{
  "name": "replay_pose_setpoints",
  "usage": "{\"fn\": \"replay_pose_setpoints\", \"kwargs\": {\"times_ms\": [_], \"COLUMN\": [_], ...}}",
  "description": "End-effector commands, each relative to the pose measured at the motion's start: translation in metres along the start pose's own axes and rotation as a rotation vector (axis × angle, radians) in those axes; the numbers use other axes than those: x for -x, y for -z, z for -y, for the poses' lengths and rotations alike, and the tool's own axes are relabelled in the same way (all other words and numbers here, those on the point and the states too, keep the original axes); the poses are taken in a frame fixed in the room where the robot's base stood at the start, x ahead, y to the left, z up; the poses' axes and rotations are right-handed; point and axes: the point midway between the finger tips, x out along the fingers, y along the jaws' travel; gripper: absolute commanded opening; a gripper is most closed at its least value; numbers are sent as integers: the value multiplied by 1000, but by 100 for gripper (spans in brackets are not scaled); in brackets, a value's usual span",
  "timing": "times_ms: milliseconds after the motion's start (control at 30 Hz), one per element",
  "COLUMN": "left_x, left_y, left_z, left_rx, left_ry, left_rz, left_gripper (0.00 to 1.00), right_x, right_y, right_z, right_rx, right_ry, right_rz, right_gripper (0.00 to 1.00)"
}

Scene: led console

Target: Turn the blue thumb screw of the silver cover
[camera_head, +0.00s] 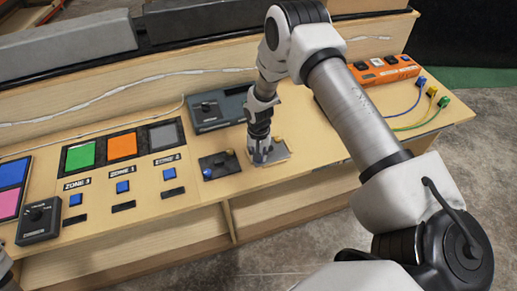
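The silver cover (280,155) is a small plate on the wooden console, right of a dark plate. A yellow-gold knob (278,140) stands at its upper right. My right gripper (259,157) points down onto the left part of the cover, with its fingertips at or just above the surface. The blue thumb screw of this cover is not visible; the gripper may hide it. The fingers look close together, but I cannot tell whether they hold anything. My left gripper is not in view.
A grey-blue box with a dial (211,111) stands behind. Green, orange and grey panels with blue buttons lie farther left. An orange box (384,69) and coloured cables are at right.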

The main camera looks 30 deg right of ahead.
Motion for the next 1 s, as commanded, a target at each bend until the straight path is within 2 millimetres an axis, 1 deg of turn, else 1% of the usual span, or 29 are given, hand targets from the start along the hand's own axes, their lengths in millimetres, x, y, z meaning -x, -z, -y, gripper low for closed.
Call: {"fn": "replay_pose_setpoints", "kwargs": {"times_ms": [33,600,800,1000], "left_x": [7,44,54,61], "left_y": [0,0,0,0], "left_z": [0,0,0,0], "left_rx": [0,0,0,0], "left_ry": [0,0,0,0], "left_rz": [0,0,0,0], "left_gripper": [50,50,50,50], "right_x": [5,7,6,6], "right_y": [2,3,4,4], "right_z": [1,1,1,1], "right_rx": [-42,-583,-749,-872], "right_ry": [3,7,8,9], "right_rz": [-5,-7,-7,-7], "right_gripper": [0,0,0,0]}}
